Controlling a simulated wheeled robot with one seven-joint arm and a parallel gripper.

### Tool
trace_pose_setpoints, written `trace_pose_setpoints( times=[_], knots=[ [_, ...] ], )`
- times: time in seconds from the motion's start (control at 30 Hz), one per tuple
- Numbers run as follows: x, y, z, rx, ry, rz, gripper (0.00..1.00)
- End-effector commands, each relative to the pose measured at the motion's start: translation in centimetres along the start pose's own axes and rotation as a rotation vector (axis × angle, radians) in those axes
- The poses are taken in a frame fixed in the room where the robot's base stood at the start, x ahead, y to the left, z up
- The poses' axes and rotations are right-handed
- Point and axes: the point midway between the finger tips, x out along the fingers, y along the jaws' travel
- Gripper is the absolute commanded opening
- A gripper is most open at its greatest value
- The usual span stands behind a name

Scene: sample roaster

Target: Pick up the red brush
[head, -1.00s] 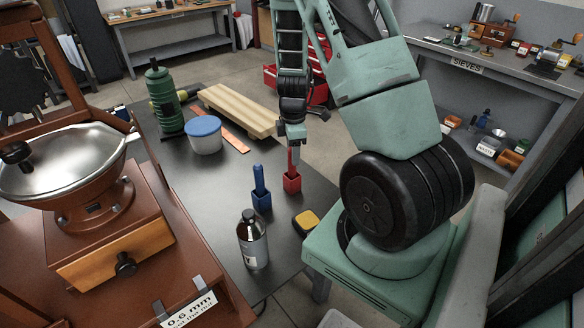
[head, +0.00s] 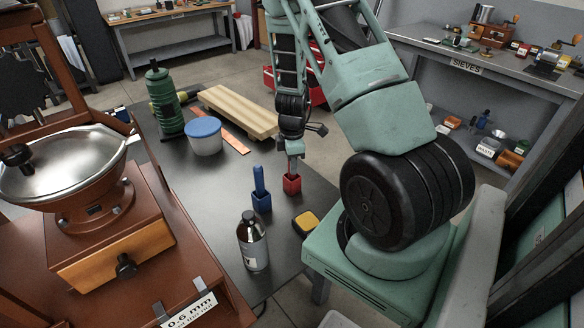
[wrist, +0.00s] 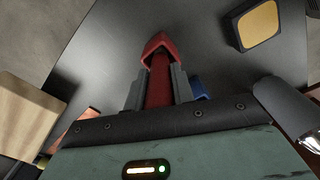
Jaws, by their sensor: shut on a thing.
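The red brush (wrist: 158,88) stands upright in its red square holder (head: 292,185) on the dark table. My gripper (wrist: 158,86) points down over it and is shut on the handle, with one grey finger on each side in the wrist view. In the head view my gripper (head: 294,163) is just above the holder and hides most of the handle. The holder also shows beyond the fingertips in the wrist view (wrist: 158,43). The brush's lower end is hidden inside the holder.
A blue brush (head: 259,180) in a blue holder (head: 262,202) stands close by on the left. A dark bottle (head: 252,242) and a yellow-black block (head: 305,222) are nearer. A wooden board (head: 238,110) and a blue-lidded tub (head: 204,135) lie farther back.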

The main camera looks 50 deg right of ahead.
Motion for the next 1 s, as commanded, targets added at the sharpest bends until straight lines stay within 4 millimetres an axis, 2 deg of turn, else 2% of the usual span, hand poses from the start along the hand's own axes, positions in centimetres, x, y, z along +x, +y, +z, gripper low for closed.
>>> trace_pose_setpoints(
  times=[0.13, 0.23, 0.5, 0.63, 0.8, 1.0],
  knots=[
    [-0.4, 0.1, 0.0, 0.000, 0.000, 0.002, 0.02],
    [-1.6, 0.1, -0.1, -0.002, 0.001, 0.003, 0.02],
    [-6.9, 0.2, -0.1, -0.002, 0.001, 0.005, 0.02],
    [-8.8, 0.2, -0.1, -0.001, 0.001, 0.004, 0.02],
    [-10.0, 0.1, 0.0, 0.000, 0.000, 0.002, 0.02],
    [-10.1, 0.1, 0.0, 0.000, 0.000, 0.000, 0.02]
  ],
)
